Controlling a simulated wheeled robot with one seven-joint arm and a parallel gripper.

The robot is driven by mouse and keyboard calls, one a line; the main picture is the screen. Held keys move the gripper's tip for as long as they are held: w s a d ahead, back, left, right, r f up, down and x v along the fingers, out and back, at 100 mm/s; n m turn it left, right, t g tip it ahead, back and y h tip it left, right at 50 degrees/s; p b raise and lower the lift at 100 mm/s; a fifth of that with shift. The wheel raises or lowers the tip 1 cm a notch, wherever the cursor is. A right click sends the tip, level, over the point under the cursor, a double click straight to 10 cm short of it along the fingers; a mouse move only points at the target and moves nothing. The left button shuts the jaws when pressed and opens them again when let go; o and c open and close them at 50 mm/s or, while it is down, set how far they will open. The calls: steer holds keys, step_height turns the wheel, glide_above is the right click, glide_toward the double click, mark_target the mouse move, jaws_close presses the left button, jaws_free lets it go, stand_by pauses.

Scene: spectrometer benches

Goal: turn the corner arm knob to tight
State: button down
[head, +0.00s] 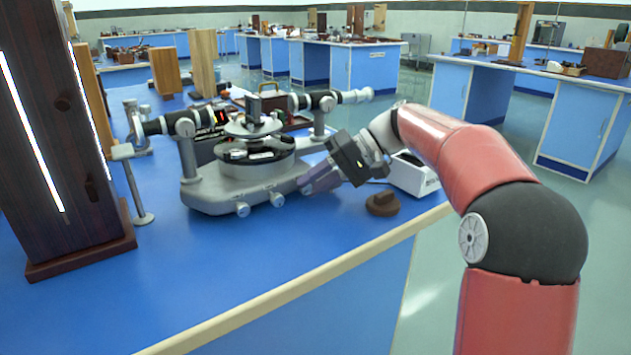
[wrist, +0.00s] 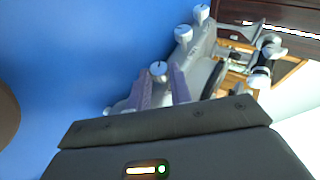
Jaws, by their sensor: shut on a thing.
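The grey spectrometer (head: 225,197) stands on the blue bench top, with a round table in its middle and a telescope tube on each side. Two pale knobs, one nearer the left (head: 242,209) and one nearer the right (head: 277,199), stick out of its front edge. My gripper (head: 306,184) reaches in from the right to the base's right front corner. In the wrist view its purple-grey fingers (wrist: 161,79) stand on either side of a pale round corner knob (wrist: 158,68) and are shut on it. The fingers hide this knob in the head view. I cannot read its setting.
A dark wooden column (head: 62,150) and a thin metal stand (head: 137,185) are at left. The front of the bench top is clear.

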steer(key=c, duration=1.3)
jaws_free()
steer(key=shift+o, duration=0.2)
